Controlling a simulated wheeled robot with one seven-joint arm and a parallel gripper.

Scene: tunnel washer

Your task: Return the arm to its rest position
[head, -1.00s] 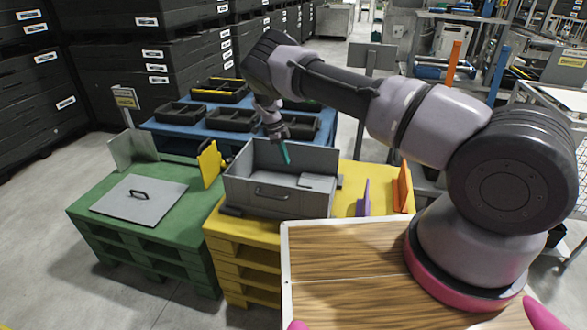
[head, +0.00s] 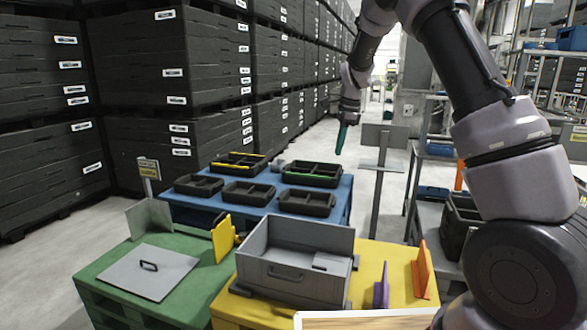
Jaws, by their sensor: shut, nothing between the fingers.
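My arm is raised at the right of the head view, its elbow cut off by the top edge. My gripper (head: 341,138) hangs pointing down, with green fingertips close together and nothing between them. It is in the air, appearing above and behind the grey open box (head: 290,285) in the picture, touching nothing. The grey box has a front handle and stands on the yellow pallet (head: 395,262).
A grey lid (head: 125,272) with a black handle lies on the green pallet (head: 195,245). Yellow (head: 222,239), purple (head: 380,290) and orange (head: 423,270) plates stand near the box. Black trays (head: 306,202) rest on a blue table (head: 195,203). A grey post (head: 380,185) stands behind.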

